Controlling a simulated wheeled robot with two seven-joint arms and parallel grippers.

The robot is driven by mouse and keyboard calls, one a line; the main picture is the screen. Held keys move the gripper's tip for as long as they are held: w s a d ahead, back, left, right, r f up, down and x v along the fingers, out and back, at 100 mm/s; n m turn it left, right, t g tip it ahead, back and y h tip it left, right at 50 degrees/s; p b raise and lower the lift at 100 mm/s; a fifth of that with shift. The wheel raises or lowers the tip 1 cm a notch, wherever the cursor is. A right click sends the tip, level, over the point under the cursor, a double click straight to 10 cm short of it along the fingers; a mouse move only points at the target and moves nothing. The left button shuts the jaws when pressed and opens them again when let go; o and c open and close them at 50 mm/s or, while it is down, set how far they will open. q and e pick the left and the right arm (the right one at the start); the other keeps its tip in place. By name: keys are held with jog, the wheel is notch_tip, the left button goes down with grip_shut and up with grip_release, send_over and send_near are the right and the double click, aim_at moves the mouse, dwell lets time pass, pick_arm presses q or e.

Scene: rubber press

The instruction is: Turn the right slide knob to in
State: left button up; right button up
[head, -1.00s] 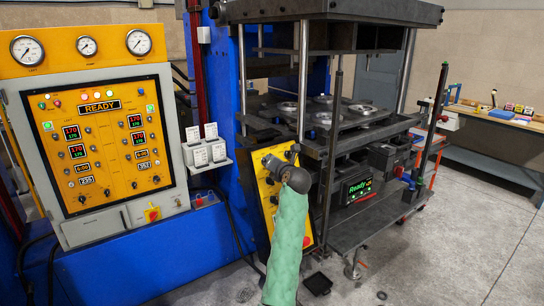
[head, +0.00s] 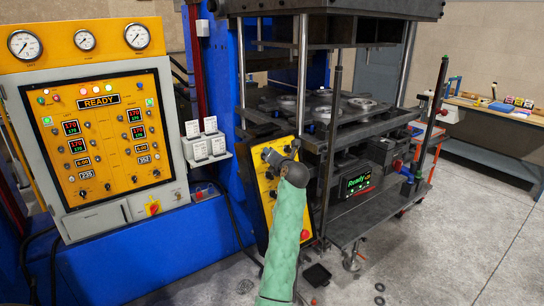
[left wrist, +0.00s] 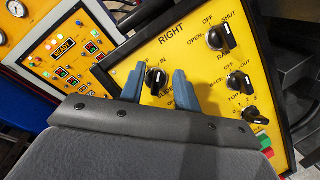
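The yellow right control panel (head: 263,195) stands at the front of the press in the head view, and my left gripper (head: 270,158) is up against its upper part. In the left wrist view, the panel (left wrist: 215,75) is labelled RIGHT. The black slide knob (left wrist: 155,82) sits under a partly covered label with IN beside it. The two blue fingers of my left gripper (left wrist: 158,88) stand on either side of this knob, with visible gaps. The gripper's dark body hides the lower labels. The knob's exact pointing is hard to read. My right gripper is not in view.
A RAM knob (left wrist: 220,38) and two further knobs (left wrist: 239,82) lie to the right on the same panel. The press (head: 330,115) rises behind it. A large control cabinet (head: 100,140) stands at left. Grey floor (head: 440,240) is clear at right.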

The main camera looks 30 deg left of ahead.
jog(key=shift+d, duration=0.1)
